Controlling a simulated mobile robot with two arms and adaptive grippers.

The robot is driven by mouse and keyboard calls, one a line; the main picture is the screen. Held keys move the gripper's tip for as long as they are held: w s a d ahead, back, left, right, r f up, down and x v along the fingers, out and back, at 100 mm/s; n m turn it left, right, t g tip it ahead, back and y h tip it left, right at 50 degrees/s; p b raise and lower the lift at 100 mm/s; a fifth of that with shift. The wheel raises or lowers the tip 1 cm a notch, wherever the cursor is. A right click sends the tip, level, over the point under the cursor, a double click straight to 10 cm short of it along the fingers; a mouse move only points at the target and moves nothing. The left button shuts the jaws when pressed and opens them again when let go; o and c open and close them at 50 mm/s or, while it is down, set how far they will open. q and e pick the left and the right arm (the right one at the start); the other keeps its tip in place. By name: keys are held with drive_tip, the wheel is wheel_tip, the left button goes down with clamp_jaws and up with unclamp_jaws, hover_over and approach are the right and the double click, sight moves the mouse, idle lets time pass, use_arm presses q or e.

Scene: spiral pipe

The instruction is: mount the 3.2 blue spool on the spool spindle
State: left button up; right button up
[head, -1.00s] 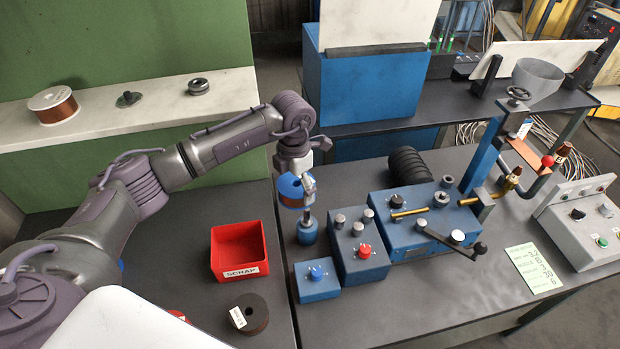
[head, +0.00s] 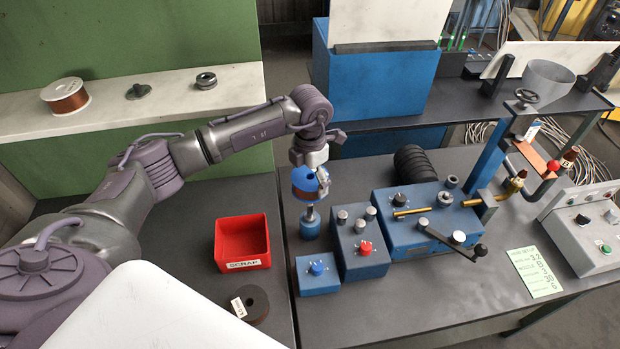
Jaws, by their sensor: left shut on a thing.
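The blue spool (head: 303,184), with copper-coloured wire below its blue flange, is held in the air in the middle of the head view. My left gripper (head: 320,178) is shut on its right side, and the arm comes down from above. The spool spindle (head: 310,224), a blue base with a short silver post, stands on the dark bench directly below the spool in the picture. The post's tip shows just under the spool. I cannot tell whether they touch. The spool's flange faces mostly upward. My right gripper is out of view.
A red scrap bin (head: 242,242) and a dark spool with a white tag (head: 252,304) are to the left. Blue control boxes (head: 357,242) and the winding machine (head: 430,220) stand close on the right. A copper spool (head: 66,96) sits on the back shelf.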

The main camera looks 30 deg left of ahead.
sight(310, 204)
use_arm(q)
drive_tip(key=shift+f+b, duration=1.9)
drive_tip(key=shift+f, duration=0.65)
drive_tip(key=shift+f, duration=0.15)
drive_tip(key=shift+f+b, duration=3)
drive_tip(key=shift+f, duration=0.3)
drive_tip(key=o, duration=1.6)
drive_tip(key=shift+c, duration=0.2)
drive_tip(key=shift+o, duration=0.2)
drive_tip(key=shift+s, duration=0.1)
wheel_tip(310, 204, up, 12)
drive_tip(key=shift+r, duration=0.1)
